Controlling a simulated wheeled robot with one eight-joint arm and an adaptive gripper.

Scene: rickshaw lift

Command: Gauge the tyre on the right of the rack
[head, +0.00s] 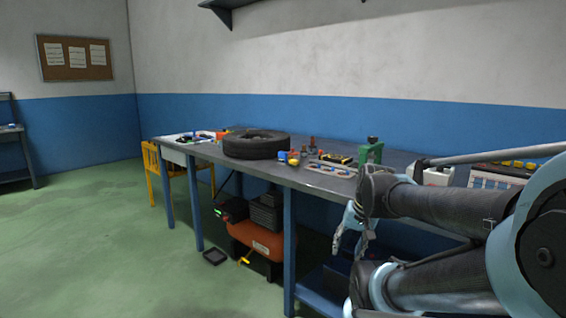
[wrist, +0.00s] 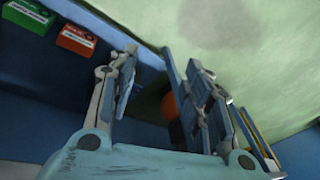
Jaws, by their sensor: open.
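One black tyre (head: 256,152) lies flat on the grey workbench (head: 318,182) in the head view. I cannot make out a rack with tyres or a tyre gauge for certain. My gripper (head: 353,240) hangs in front of the bench, below its top and apart from the tyre, partly behind my arm. In the wrist view my gripper (wrist: 162,75) has its fingers spread with nothing held between them.
An orange compressor (head: 256,238) stands under the bench; its orange shows beyond my fingers (wrist: 169,107). Small tools crowd the bench top, with a green post (head: 371,152). A yellow frame (head: 181,186) stands left. Green and red boxes (wrist: 76,40) lie low. Left floor is free.

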